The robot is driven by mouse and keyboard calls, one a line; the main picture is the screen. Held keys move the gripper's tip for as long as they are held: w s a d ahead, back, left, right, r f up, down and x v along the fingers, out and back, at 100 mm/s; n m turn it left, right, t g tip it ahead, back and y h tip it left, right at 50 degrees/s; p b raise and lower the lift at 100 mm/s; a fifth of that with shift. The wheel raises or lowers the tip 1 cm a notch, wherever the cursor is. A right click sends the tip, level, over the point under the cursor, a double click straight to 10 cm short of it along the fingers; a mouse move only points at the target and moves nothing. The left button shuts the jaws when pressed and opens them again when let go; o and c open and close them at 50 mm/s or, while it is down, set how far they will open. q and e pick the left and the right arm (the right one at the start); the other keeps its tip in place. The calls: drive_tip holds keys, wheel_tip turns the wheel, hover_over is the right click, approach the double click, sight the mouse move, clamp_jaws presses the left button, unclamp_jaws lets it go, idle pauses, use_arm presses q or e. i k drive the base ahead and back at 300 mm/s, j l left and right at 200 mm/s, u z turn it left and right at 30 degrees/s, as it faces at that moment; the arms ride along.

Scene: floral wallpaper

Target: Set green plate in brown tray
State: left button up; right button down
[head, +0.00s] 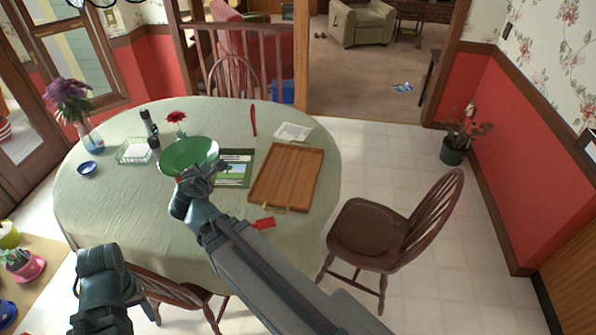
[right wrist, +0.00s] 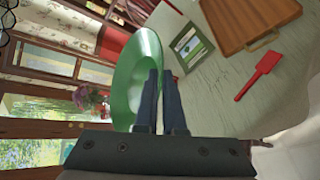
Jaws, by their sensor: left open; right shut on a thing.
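The green plate (head: 187,153) is above the left-middle part of the round table in the head view. My right gripper (head: 205,172) is shut on its near rim. In the right wrist view the plate (right wrist: 133,78) stands tilted at the fingers (right wrist: 158,80). The brown tray (head: 286,172) lies on the table to the right of the plate, and its bare inside shows. Part of the tray (right wrist: 250,18) shows at the top of the right wrist view. My left gripper (head: 98,262) is low at the left, apart from the table things; its fingers are hard to make out.
A green-framed picture (head: 236,168) lies between plate and tray. A red spatula-like thing (head: 263,223) lies below the tray. A chair (head: 385,228) is right of the table.

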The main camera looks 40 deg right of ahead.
sight(284, 189)
drive_tip(key=l, duration=0.45)
drive_tip(key=k+l, duration=0.15)
drive_tip(key=l, duration=1.5)
